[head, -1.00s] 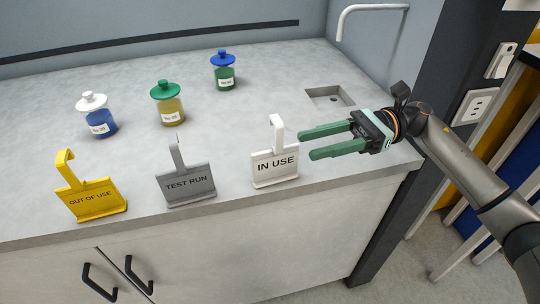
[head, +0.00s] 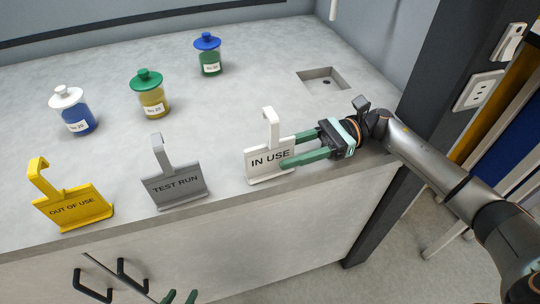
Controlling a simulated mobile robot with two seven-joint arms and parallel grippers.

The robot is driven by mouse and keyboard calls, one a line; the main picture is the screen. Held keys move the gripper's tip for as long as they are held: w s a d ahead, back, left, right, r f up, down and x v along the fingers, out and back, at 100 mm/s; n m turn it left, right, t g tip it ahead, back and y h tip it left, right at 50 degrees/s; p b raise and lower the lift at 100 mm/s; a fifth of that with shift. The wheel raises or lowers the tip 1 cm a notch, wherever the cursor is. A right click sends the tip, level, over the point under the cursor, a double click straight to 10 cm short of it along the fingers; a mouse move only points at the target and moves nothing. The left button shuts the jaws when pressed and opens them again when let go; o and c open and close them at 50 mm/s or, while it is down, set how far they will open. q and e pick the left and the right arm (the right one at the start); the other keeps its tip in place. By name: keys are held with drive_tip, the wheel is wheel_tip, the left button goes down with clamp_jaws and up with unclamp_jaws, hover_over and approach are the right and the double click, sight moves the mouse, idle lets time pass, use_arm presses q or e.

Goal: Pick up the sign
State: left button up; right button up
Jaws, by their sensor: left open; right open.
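A white "IN USE" sign (head: 265,168) with a hooked top stands upright near the front edge of the counter. My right gripper (head: 290,151) is open at its right side. One green finger overlaps the front of the sign's right edge, and the other seems to be behind that edge. A grey "TEST RUN" sign (head: 177,188) and a yellow "OUT OF USE" sign (head: 75,208) stand to the left.
Three lidded jars stand behind the signs: a white-lidded blue one (head: 75,114), a green-lidded yellow one (head: 151,97) and a blue-lidded green one (head: 208,57). A small sink (head: 322,78) lies behind my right gripper. A dark post (head: 440,85) stands at the right.

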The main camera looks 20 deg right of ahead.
sight(265, 172)
drive_tip(key=a, duration=0.3)
drive_tip(key=a+p, duration=0.1)
drive_tip(key=a, duration=0.1)
drive_tip(key=shift+s, duration=0.3)
clamp_jaws()
